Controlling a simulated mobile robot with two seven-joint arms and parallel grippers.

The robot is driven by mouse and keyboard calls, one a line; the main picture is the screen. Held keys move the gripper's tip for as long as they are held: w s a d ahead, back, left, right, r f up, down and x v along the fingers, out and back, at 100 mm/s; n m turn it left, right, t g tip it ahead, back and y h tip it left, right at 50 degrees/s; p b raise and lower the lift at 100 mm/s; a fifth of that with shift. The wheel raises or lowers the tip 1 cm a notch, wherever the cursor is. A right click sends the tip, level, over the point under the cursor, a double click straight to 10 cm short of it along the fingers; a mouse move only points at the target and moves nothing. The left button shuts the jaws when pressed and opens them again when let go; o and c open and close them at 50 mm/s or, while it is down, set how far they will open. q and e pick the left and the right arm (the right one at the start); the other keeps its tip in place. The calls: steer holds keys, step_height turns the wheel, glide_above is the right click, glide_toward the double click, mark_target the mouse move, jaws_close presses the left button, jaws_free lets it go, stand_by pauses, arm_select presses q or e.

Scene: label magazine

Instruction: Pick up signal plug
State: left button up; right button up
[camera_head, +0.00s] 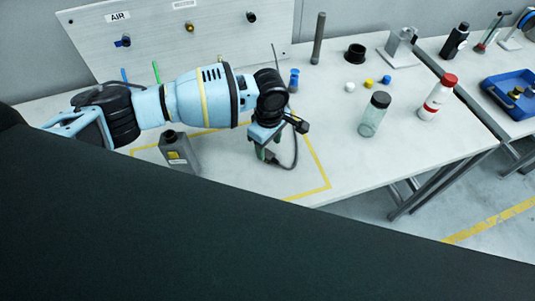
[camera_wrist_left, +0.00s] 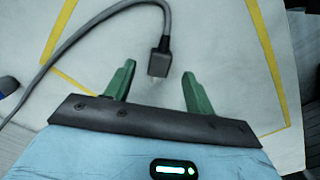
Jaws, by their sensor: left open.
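The signal plug (camera_wrist_left: 160,62) is a small dark grey connector on a grey cable. In the wrist view its end lies between the two green fingertips of my left gripper (camera_wrist_left: 159,70), with gaps on both sides. The cable (camera_wrist_left: 75,40) curves away to the left. In the head view my left gripper (camera_head: 262,154) points down over the table inside the yellow outline, and the cable (camera_head: 295,152) loops beside it on the right. The left gripper is open and empty. The plug's height relative to the fingertips is hard to tell. My right gripper is not in view.
A grey bottle (camera_head: 178,152) stands left of the gripper. A clear jar (camera_head: 374,116) and a white bottle with red cap (camera_head: 437,98) stand to the right. Small caps (camera_head: 368,83) lie behind. A panel labelled AIR (camera_head: 170,35) stands at the back. The yellow-outlined area is mostly clear.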

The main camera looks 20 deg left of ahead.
mark_target(268, 154)
arm_select(q)
step_height(268, 154, down, 4)
steer(key=shift+a+f, duration=0.1)
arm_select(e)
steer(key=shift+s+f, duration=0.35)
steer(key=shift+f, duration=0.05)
arm_select(q)
steer(key=shift+c, duration=0.3)
steer(key=c, duration=1.1)
steer(key=shift+r, duration=0.2)
